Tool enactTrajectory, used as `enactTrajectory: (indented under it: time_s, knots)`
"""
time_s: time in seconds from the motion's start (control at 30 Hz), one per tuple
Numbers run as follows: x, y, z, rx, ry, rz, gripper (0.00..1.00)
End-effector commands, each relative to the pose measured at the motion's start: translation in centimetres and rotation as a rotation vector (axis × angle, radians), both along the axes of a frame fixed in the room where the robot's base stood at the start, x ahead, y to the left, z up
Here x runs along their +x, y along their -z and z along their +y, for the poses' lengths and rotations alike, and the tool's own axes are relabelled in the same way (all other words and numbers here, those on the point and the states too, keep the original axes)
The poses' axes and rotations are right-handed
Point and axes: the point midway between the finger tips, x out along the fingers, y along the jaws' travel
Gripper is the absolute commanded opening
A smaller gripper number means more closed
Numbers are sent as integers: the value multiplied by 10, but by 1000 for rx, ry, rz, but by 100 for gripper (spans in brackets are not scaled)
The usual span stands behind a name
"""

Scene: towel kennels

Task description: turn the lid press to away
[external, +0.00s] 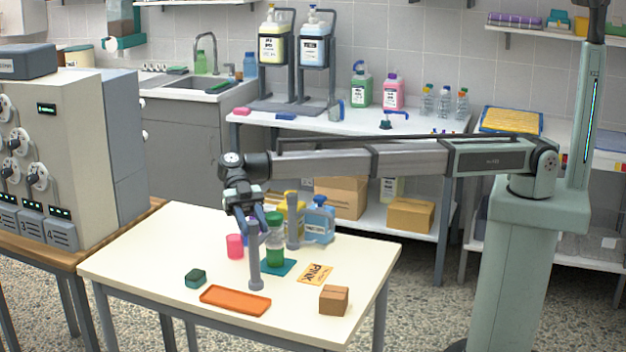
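I take the lid press to be the grey upright post with a round foot (255,265) near the middle of the white table. A second grey post (293,225) stands behind it to the right, and I cannot tell whether the two are joined. A green-topped container (275,250) stands between them on a teal mat (284,268). My gripper (251,222) points down with its blue fingers at the top of the front post. The fingers hide that top, so I cannot tell whether they are apart or closed on it. No "away" mark is readable.
A blue bottle (319,222) and a yellow container (283,201) stand behind. The table's left side is clear.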

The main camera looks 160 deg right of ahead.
Motion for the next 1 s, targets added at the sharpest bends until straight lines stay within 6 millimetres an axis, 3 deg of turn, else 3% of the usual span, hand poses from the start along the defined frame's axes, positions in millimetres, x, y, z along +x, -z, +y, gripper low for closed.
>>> enactTrajectory:
  time_s: [0.37,0.77,1.0]
  knots:
    - [0,0,0,0,0,0,1]
    - [-1,0,1,0,16,0,0]
    - [-2,0,3,-1,118,-1,0]
